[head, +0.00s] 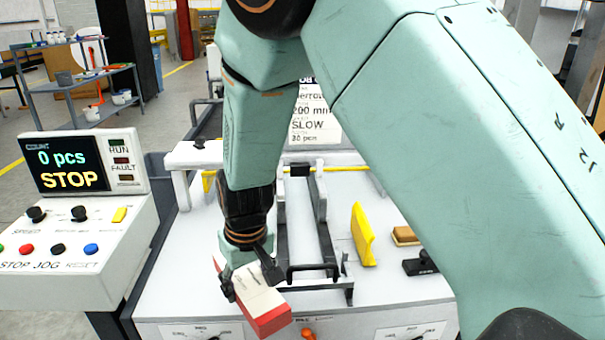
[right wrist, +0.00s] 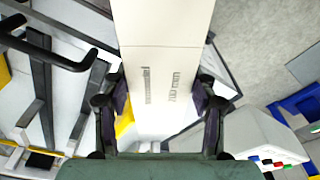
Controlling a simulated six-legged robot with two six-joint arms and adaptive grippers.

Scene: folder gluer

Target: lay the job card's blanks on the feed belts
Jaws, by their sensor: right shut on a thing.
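My right gripper (head: 250,279) is shut on a blanks pack (head: 262,306), a block with a pale, printed top and red sides. It holds the pack near the machine's front edge, left of the feed belts. The pack (right wrist: 165,60) also runs between the fingers of my right gripper (right wrist: 160,108) in the right wrist view, pale with small print. The feed belts (head: 325,238) are dark strips between rails on the white machine top. The job card (head: 316,122) stands behind, partly covered by my arm; "200 mm" and "SLOW" show. My left gripper is out of view.
A control panel (head: 75,240) stands at the left; its display reads "0 pcs STOP". A yellow wedge-shaped piece (head: 362,236), a tan block (head: 405,236) and a black object (head: 420,264) lie right of the belts. A black bar handle (head: 312,268) crosses the belts' near end.

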